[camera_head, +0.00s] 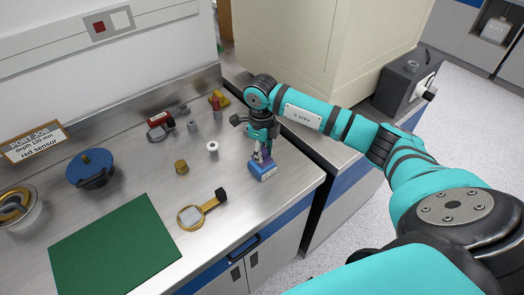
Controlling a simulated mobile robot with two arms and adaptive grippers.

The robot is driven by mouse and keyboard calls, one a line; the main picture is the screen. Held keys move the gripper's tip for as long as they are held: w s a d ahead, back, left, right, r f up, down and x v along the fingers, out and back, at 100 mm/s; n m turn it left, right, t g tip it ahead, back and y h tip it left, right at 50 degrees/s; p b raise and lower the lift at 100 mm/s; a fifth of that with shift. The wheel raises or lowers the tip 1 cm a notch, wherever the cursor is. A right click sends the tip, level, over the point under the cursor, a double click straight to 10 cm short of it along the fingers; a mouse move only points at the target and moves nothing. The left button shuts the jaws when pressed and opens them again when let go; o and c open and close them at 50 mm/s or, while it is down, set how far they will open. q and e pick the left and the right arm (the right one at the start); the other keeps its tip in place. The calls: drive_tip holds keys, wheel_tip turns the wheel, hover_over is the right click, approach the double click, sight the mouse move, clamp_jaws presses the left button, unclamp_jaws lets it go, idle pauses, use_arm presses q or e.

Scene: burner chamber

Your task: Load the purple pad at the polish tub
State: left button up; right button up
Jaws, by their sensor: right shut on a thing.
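My right gripper (262,146) points down over the right part of the steel bench and is shut on a small purple thing (267,156), mostly hidden by the fingers. A blue block (263,173) with a pale label on its front is directly below the purple thing. I cannot tell whether the two are joined or only touching. No tub is clearly marked as the polish tub; a round pale bowl (36,217) with a gold-coloured ring inside is at the left edge. My left gripper is not in view.
A green mat (115,250), a blue round lid-like thing (90,168), a brass magnifier-like tool (191,216), a brass knob (181,167) and a white ring (212,147) lie on the bench. Small red and yellow items are at the back. A large cream cabinet (320,50) stands behind my right arm.

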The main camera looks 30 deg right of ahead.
sight(262, 150)
drive_tip(key=shift+r+p, duration=1.7)
drive_tip(key=shift+r, duration=1.65)
